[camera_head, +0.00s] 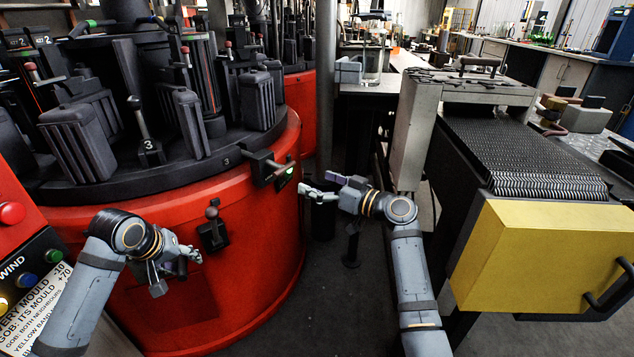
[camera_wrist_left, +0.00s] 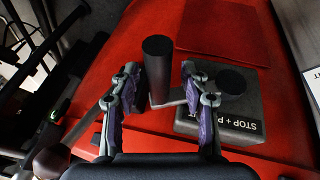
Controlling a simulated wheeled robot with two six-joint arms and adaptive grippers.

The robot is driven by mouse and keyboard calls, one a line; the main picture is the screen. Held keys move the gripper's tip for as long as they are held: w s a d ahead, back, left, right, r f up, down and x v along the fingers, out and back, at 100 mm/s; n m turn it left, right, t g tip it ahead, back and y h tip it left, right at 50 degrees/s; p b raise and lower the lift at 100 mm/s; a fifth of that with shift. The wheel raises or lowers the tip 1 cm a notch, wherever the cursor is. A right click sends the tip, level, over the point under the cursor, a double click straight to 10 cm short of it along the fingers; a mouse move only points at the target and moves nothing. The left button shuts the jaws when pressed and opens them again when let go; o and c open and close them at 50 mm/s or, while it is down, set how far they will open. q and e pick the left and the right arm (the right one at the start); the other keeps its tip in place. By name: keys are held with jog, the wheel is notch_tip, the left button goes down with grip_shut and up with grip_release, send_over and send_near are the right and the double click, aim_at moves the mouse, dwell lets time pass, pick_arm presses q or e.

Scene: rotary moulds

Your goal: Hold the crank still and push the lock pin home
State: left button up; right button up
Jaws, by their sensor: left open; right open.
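In the left wrist view a crank's dark cylindrical grip (camera_wrist_left: 157,72) stands between the fingers of my left gripper (camera_wrist_left: 158,92). The fingers are open, with no clear contact. A short grey arm joins the grip to a round hub (camera_wrist_left: 232,82) on a dark block marked "STOP + P". In the head view my left gripper (camera_head: 177,271) is at the red drum's front, and I cannot make out the crank. A dark housing (camera_head: 263,168) with a silvery rod, apparently the lock pin (camera_head: 281,169), sits on the drum's rim. My right gripper (camera_head: 318,190) is open and empty, just right of it.
A ball-knobbed lever (camera_head: 212,226) stands on the red drum (camera_head: 240,270) between my grippers. Black moulds crowd the round table (camera_head: 190,166) above. A button panel (camera_head: 30,240) is at left. A conveyor with a yellow end box (camera_head: 540,255) stands right. Floor between is mostly clear.

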pick_arm(q)
jog(key=v, duration=1.2)
jog(key=shift+f, duration=0.1)
